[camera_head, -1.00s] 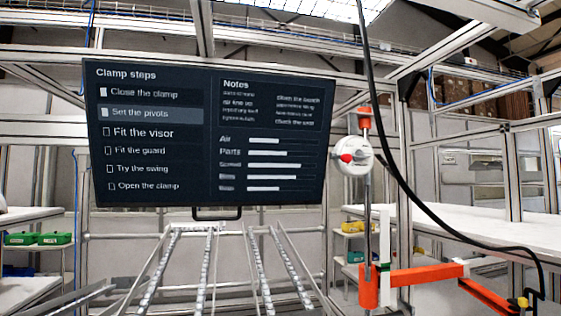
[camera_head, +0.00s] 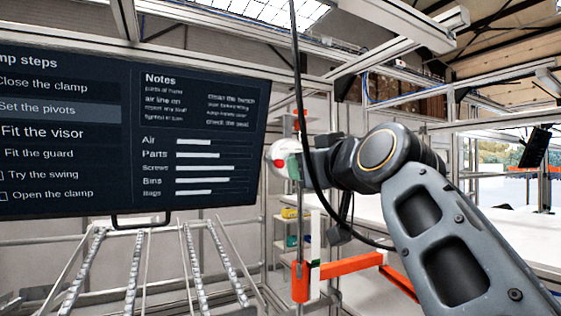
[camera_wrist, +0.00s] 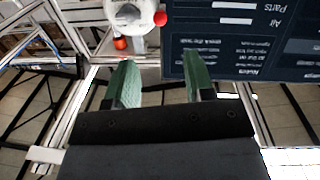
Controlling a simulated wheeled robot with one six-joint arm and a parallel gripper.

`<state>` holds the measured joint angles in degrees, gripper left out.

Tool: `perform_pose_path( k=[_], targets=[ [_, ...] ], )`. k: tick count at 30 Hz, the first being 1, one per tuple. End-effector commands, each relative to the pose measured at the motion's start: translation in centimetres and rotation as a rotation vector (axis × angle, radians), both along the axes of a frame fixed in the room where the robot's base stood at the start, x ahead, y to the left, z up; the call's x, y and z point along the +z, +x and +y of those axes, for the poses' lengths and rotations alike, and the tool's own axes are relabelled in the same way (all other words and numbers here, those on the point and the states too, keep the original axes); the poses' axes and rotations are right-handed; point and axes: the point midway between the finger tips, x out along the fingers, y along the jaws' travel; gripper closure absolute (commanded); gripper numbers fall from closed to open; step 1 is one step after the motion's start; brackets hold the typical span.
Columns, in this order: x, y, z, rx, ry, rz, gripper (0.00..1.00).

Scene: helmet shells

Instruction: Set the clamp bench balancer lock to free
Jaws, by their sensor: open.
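The balancer is a round white unit (camera_head: 283,155) on an upright post, with a red knob (camera_head: 279,164) on its face. My arm partly hides it in the head view. In the wrist view, which is upside down, the white unit (camera_wrist: 128,14) is at the top edge, partly cut off, with the red knob (camera_wrist: 160,18) at its right. My gripper (camera_wrist: 160,82) is open and empty, its two green fingers apart. The knob lies beyond the fingertips and looks apart from them. The lock's setting cannot be read.
A large dark screen (camera_head: 200,130) stands left of the balancer. A black hose (camera_head: 299,90) hangs in front of my arm. An orange bracket arm (camera_head: 345,269) reaches right below the balancer. Metal rails (camera_head: 135,270) slope below the screen.

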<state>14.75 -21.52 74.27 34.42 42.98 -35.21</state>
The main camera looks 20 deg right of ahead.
Motion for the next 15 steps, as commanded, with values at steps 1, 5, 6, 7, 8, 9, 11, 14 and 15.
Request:
perform_pose_path(
  k=[1,5,6,7,8,9,11,14,15],
  targets=[
    [0.4,0.6,0.1,0.001,-0.002,-0.003,0.51],
    [0.6,2.7,0.5,0.004,-0.002,-0.004,0.51],
    [0.6,3.4,0.5,0.002,-0.002,-0.002,0.51],
    [0.6,4.1,0.6,0.002,-0.001,-0.002,0.51],
    [0.6,4.7,0.7,0.003,-0.002,-0.002,0.51],
    [0.6,5.5,0.8,0.001,-0.002,-0.002,0.51],
    [0.6,6.6,0.9,0.001,-0.001,-0.002,0.51],
    [0.6,8.4,1.2,0.000,-0.001,-0.002,0.51],
    [0.5,9.1,1.3,0.000,-0.001,-0.001,0.51]
  ],
)
